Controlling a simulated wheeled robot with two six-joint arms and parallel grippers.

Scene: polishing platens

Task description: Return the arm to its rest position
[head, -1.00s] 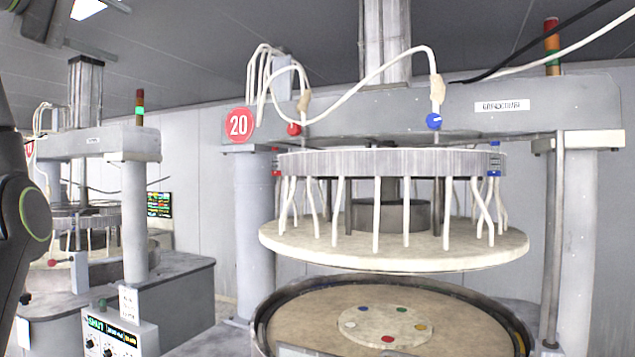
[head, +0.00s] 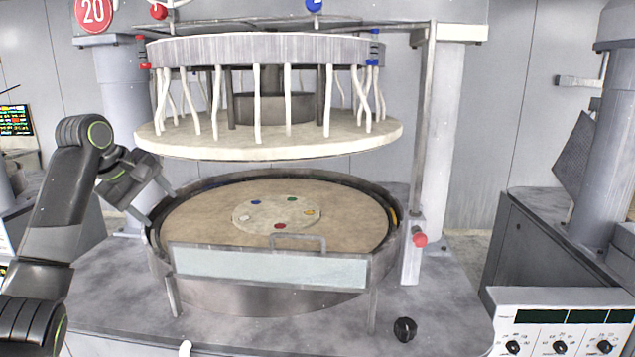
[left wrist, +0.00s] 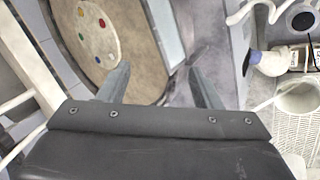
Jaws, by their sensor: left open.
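My left arm (head: 65,205) comes in from the left in the head view, bent at its elbow. My left gripper (head: 160,205) is at the left rim of the round lower platen (head: 345,215), seemingly above it or beside it. In the left wrist view the left gripper (left wrist: 160,85) has its two fingers wide apart with nothing between them. Below the fingers lie the platen's edge and a grey surface. My right gripper is not in view.
A pale upper platen (head: 270,142) with several white hoses hangs above. A clear guard (head: 270,267) stands at the platen's front. A black knob (head: 405,329) is on the grey deck. In the wrist view a white basket (left wrist: 292,125) and a bottle (left wrist: 268,62) are at right.

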